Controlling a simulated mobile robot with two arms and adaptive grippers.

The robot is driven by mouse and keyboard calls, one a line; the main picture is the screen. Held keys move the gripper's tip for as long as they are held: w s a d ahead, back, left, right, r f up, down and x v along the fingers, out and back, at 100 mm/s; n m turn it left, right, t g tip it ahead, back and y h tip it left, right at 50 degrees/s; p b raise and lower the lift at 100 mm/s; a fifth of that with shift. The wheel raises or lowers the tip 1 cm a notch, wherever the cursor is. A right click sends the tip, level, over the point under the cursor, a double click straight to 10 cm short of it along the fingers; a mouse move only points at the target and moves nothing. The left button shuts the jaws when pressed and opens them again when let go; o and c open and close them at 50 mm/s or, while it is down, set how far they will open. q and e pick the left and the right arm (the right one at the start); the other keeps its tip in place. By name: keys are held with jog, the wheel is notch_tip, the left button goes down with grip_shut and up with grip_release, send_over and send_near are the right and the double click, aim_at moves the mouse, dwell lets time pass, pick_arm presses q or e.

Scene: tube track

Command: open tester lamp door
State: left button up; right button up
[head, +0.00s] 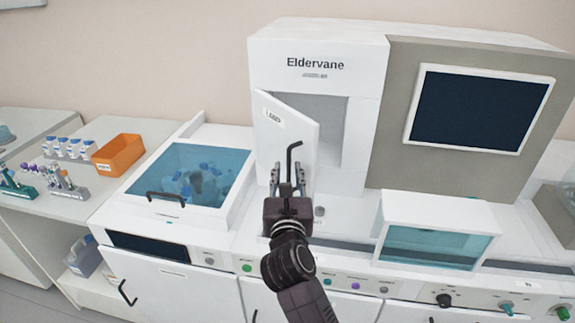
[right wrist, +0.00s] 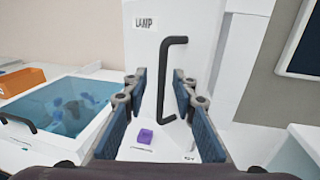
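The lamp door (head: 287,128) is a white panel with a "LAMP" label on the white Eldervane tester (head: 318,50). It stands ajar at an angle, and the recess behind it shows on its right. Its black bar handle (head: 291,160) is upright in the right wrist view (right wrist: 164,80). My right gripper (head: 289,172) is in front of the door's lower part. Its fingers are open, one on each side of the handle in the right wrist view (right wrist: 159,85), with gaps on both sides. Whether the handle lies fully between the fingertips in depth is unclear. My left gripper is out of view.
Left of the tester is a bath with a blue lid (head: 190,172) and black handle. An orange bin (head: 118,154) and tube racks stand farther left. A clear-fronted white box (head: 437,230) stands to the right. A small purple piece (right wrist: 145,136) lies below the door.

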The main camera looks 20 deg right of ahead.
jog(key=shift+v, duration=1.95)
